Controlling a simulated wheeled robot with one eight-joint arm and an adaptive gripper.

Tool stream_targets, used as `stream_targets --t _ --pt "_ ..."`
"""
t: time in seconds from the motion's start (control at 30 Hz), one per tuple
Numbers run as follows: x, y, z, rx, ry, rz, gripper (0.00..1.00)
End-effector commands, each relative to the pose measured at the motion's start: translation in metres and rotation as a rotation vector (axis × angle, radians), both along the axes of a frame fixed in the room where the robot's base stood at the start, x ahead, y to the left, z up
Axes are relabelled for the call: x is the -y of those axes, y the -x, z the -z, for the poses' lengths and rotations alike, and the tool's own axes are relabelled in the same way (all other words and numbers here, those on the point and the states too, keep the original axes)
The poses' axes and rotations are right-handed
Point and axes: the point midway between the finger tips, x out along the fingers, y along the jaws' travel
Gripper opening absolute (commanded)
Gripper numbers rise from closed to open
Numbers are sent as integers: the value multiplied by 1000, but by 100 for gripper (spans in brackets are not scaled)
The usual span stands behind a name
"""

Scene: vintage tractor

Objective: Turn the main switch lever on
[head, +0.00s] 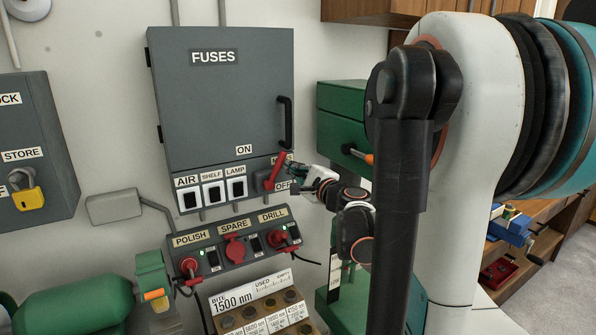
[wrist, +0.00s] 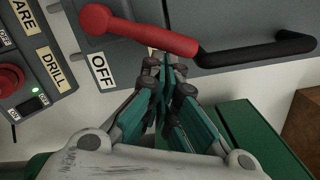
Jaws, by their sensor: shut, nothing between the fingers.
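The main switch lever (head: 274,173) is a red bar low at the right of the grey fuse box, slanting downward, its lower end left of the OFF label (head: 283,186). The ON label (head: 243,150) is up and left of it. In the wrist view the red lever (wrist: 145,30) crosses the top, with the OFF label (wrist: 102,72) below it. My gripper (head: 292,168) is just right of the lever. In the wrist view its fingers (wrist: 165,65) are together and empty, tips close to the lever's side; I cannot tell whether they touch it.
The fuse box door's black handle (head: 285,122) stands out just above the lever. AIR, SHELF and LAMP switches (head: 212,192) are to the left. A socket panel with red plugs (head: 235,248) is below.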

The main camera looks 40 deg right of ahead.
Motion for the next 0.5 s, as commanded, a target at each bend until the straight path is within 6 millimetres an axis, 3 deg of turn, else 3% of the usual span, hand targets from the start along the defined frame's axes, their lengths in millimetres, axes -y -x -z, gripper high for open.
stream_targets --t 0.3,0.5 --pt "-16 -4 -17 -60 249 -2 0" --pt "-23 -6 -21 -75 311 -1 0"
